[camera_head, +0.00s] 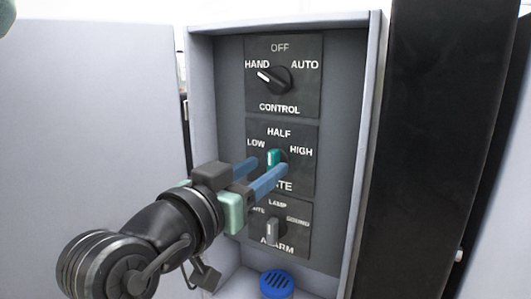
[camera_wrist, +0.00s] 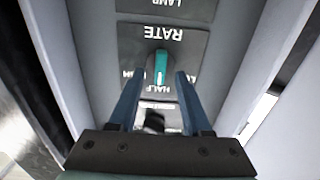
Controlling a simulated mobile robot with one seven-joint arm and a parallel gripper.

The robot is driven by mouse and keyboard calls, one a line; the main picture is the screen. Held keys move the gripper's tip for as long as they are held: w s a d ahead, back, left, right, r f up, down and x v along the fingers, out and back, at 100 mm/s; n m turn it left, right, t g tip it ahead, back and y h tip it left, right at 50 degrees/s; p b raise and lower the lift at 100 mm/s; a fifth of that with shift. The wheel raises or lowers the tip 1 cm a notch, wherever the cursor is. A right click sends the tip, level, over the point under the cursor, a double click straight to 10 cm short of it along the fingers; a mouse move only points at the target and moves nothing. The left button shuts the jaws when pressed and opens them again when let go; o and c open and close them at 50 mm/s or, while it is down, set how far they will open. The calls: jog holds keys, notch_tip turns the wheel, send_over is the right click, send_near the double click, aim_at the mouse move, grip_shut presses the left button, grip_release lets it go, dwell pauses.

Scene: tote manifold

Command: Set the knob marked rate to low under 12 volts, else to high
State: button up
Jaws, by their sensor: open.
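The rate knob (camera_head: 273,157) is teal with a white mark, on the middle plate (camera_head: 308,180) of the panel, labelled LOW, HALF and HIGH. Its white mark points up towards HALF. The wrist view shows the same knob (camera_wrist: 161,62) upside down, with HALF below it. My gripper (camera_head: 270,168) is open, with its blue fingers reaching towards the plate. In the wrist view, the fingers of my gripper (camera_wrist: 160,76) stand on either side of the knob with gaps. Part of the word RATE is hidden by a finger. No voltage reading shows.
The control knob (camera_head: 274,79) above points to HAND. The grey alarm knob (camera_head: 272,231) is below, close under my gripper. Raised cabinet walls (camera_head: 359,150) border the panel. A blue slotted round part (camera_head: 277,284) sits at the bottom.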

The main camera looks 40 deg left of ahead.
jog(key=shift+x, duration=0.8)
jog(key=shift+s, duration=0.1)
grip_shut()
